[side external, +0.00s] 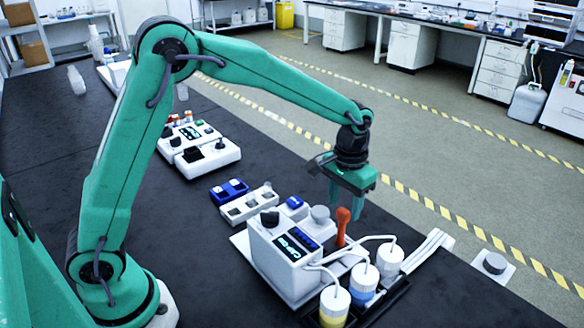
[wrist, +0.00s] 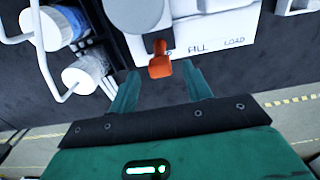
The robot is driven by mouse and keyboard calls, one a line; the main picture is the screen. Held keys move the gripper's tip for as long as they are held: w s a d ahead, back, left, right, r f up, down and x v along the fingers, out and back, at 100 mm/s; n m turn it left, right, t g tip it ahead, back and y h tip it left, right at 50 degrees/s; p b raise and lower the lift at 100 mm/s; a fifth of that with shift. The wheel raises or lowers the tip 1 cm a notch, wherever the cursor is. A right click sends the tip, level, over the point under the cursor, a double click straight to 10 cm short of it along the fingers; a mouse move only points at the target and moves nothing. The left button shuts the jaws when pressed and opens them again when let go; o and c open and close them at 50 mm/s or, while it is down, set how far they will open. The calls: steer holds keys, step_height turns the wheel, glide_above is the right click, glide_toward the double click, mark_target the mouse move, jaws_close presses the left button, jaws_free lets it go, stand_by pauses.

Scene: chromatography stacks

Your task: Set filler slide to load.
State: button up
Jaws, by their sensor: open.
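The filler slide's orange handle (side external: 342,232) stands upright beside the white unit (side external: 268,240) in the side view. In the wrist view the handle (wrist: 160,60) is on a white plate (wrist: 212,32) with the words FILL and LOAD. It sits left of both words, FILL being the nearer and LOAD farther right. My gripper (side external: 346,208) points down over the handle. In the wrist view my gripper (wrist: 160,70) is open, with one finger either side of the handle and a gap on both sides. I cannot tell how far down the fingers reach.
Capped bottles with yellow (side external: 334,308), blue (side external: 362,288) and white (side external: 390,260) bodies stand close by, with white tubes leading to the unit. A grey round knob (side external: 320,214) is just left of the handle. Other small white units (side external: 206,158) stand farther back.

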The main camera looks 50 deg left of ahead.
steer(key=shift+f, duration=1.1)
steer(key=shift+c, duration=0.2)
jaws_close()
steer(key=shift+a, duration=0.15)
steer(key=a, duration=1.5)
steer(key=shift+a, duration=0.15)
steer(key=shift+o, duration=0.2)
jaws_free()
